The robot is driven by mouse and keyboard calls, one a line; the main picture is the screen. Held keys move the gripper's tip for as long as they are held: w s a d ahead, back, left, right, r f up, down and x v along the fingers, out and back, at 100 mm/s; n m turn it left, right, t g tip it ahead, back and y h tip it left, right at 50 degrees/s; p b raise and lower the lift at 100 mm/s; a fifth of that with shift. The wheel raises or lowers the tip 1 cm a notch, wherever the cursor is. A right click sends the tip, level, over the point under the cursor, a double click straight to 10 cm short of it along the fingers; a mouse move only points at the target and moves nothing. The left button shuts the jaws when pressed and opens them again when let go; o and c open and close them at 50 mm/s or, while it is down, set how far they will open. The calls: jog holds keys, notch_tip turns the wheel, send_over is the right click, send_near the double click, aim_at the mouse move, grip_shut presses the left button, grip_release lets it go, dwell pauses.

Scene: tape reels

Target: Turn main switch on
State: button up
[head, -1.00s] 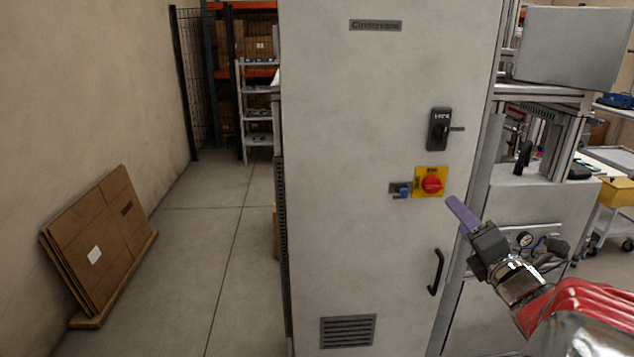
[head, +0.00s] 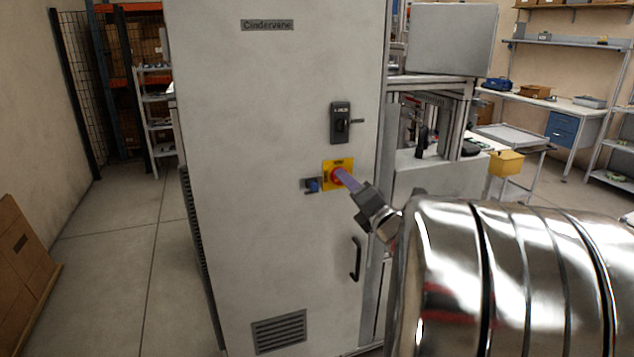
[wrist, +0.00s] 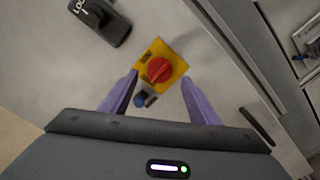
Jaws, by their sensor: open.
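The main switch is a red rotary knob (wrist: 159,70) on a yellow plate (head: 329,183), on the front of a tall grey cabinet (head: 260,120). My gripper (head: 347,180) is in front of the knob; in the head view its purple fingers cover part of it. In the wrist view my gripper (wrist: 160,95) is open, one finger to each side of the yellow plate's lower part. The knob shows whole between and just beyond the fingertips, and nothing is held. I cannot tell whether the fingers touch the plate.
A small blue knob (head: 313,185) sits left of the yellow plate. A black lock handle (head: 341,123) is above it and a black door handle (head: 356,259) below. The floor left of the cabinet is clear.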

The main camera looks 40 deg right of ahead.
jog(key=x, duration=0.4)
jog(key=shift+w, duration=0.15)
jog(key=shift+c, duration=0.5)
jog(key=shift+a, duration=0.1)
jog(key=c, duration=0.9)
